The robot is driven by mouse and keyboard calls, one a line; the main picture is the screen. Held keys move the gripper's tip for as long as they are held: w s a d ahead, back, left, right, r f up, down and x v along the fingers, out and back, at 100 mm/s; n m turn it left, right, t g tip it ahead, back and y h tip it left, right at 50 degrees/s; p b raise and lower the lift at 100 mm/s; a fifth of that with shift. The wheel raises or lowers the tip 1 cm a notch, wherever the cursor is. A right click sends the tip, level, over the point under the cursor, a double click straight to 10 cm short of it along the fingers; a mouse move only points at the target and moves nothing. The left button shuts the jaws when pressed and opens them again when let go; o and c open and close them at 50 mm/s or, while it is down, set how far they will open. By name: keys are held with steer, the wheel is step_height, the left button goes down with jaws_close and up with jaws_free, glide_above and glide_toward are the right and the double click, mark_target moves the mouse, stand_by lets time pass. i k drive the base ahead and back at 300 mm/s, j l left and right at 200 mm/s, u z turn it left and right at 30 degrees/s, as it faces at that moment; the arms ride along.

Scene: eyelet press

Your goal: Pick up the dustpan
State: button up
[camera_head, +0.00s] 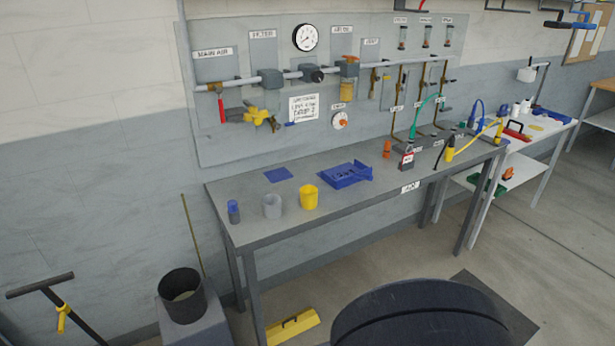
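A yellow object (292,326) lies on the floor by the front left leg of the grey workbench, low in the head view. It is long and low with dark marks on top. It may be the dustpan, but I cannot tell for certain at this size. A thin upright stick (193,235) leans at the wall to its left; its lower end is hidden behind a black bucket. My gripper is not in view.
The workbench (240,227) carries a blue tray (345,175), a yellow cup (309,198) and a grey cup (271,206). The black bucket (181,294) stands on a grey block at left. A dark rounded shape (420,315) covers the bottom centre.

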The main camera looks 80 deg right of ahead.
mark_target(352, 172)
steer(key=z, duration=3.2)
